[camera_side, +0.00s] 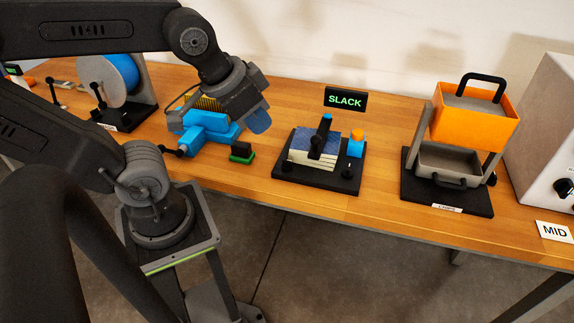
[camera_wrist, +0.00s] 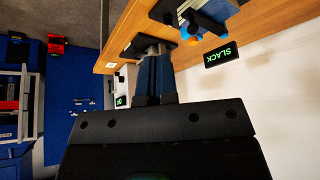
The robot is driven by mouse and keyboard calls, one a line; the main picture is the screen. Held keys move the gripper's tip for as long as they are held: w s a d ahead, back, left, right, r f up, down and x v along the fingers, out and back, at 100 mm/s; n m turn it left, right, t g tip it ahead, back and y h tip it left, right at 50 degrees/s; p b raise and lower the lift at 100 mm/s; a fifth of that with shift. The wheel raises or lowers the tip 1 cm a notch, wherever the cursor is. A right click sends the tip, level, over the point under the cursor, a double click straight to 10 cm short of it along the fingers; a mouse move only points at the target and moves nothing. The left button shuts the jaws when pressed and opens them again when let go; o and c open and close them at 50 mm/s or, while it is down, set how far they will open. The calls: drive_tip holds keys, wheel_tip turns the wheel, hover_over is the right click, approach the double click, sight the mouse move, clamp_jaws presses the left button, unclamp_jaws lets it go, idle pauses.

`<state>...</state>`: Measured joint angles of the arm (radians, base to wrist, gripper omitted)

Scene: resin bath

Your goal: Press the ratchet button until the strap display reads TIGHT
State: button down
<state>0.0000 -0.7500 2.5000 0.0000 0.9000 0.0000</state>
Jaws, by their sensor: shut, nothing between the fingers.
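The strap station has a black base (camera_side: 318,180) holding a layered stack (camera_side: 305,157) with a blue top, crossed by a black strap (camera_side: 319,140). At its right stands a blue block (camera_side: 355,149) with an orange button (camera_side: 357,134) on top. The orange button also shows in the wrist view (camera_wrist: 192,41). The display (camera_side: 345,99) behind it reads SLACK in green; it also shows in the wrist view (camera_wrist: 221,54). My gripper (camera_side: 260,124) has blue fingers, shut and empty, above the table left of the station and apart from the button. The fingers also show in the wrist view (camera_wrist: 153,62).
A blue vise-like device (camera_side: 208,130) and a small green-and-black block (camera_side: 241,153) lie left of the station. An orange hopper (camera_side: 474,118) on a stand is to the right, beside a grey box (camera_side: 550,135). Bare wood shows between station and hopper.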

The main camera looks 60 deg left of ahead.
idle(0.8)
drive_tip(key=n+t+h, duration=0.2)
drive_tip(key=n+h, duration=0.4)
drive_tip(key=n, duration=1.3)
hover_over(357, 133)
wheel_tip(357, 133, down, 5)
drive_tip(key=shift+w+f, duration=0.1)
drive_tip(key=shift+f, duration=0.1)
drive_tip(key=shift+f, duration=4.4)
drive_tip(key=shift+f, duration=0.1)
